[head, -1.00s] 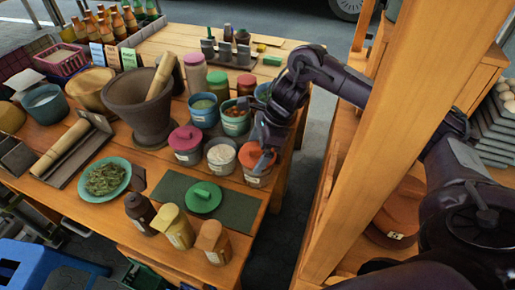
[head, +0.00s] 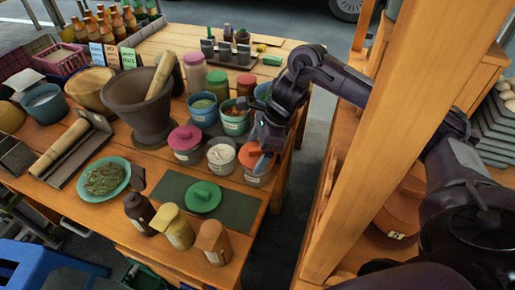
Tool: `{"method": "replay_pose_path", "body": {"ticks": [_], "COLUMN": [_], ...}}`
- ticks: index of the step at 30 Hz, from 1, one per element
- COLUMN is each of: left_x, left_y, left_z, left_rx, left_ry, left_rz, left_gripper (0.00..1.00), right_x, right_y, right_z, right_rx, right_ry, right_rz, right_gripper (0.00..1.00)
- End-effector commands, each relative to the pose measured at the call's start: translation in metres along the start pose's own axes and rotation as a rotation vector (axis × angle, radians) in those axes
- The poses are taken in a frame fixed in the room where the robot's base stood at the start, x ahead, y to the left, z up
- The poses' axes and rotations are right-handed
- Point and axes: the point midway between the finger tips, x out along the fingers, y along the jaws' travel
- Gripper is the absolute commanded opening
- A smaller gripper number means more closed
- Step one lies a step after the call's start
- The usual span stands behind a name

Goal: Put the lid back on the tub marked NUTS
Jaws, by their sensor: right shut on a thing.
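Several labelled tubs stand in two rows on the wooden table; the labels are too small to read. In the front row are a tub with a pink lid (head: 186,138), an open tub with white contents (head: 221,157) and a tub (head: 256,176) at the right end. My right gripper (head: 266,153) is over this right-end tub, shut on the orange lid (head: 249,155). The gripper hides part of the lid, so I cannot tell whether it is seated or lifted. A green lid (head: 204,196) lies on the dark green mat. My left gripper is out of view.
Open tubs with teal contents (head: 203,106) and orange-red contents (head: 236,120) stand behind. A mortar (head: 135,108) with a pestle is to the left. Jars (head: 173,226) line the front edge. A wooden post (head: 380,130) rises to the right of the table.

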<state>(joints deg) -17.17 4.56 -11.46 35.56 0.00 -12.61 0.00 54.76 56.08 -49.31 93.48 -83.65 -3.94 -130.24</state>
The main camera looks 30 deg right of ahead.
Motion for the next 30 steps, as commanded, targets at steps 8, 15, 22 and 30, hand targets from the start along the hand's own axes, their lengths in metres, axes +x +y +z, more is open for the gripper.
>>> {"method": "replay_pose_path", "body": {"ticks": [8, 15, 22, 30], "left_x": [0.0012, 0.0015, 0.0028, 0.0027], "left_y": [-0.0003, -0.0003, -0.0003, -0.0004], "left_z": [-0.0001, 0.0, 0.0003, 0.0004], "left_rx": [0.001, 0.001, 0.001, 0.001], "left_ry": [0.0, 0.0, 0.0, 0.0], "left_rz": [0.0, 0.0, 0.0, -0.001], "left_gripper": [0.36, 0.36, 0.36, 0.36], "right_x": [0.0007, 0.0008, 0.0012, 0.0011], "right_y": [-0.0001, -0.0002, -0.0002, -0.0002], "right_z": [-0.0003, -0.0003, -0.0005, -0.0005], "right_rx": [0.0, 0.0, 0.0, 0.0], "right_ry": [0.0, 0.0, 0.0, 0.0], "right_rz": [0.0, 0.0, 0.0, 0.0], "right_gripper": [0.7, 0.7, 0.7, 0.95]}}
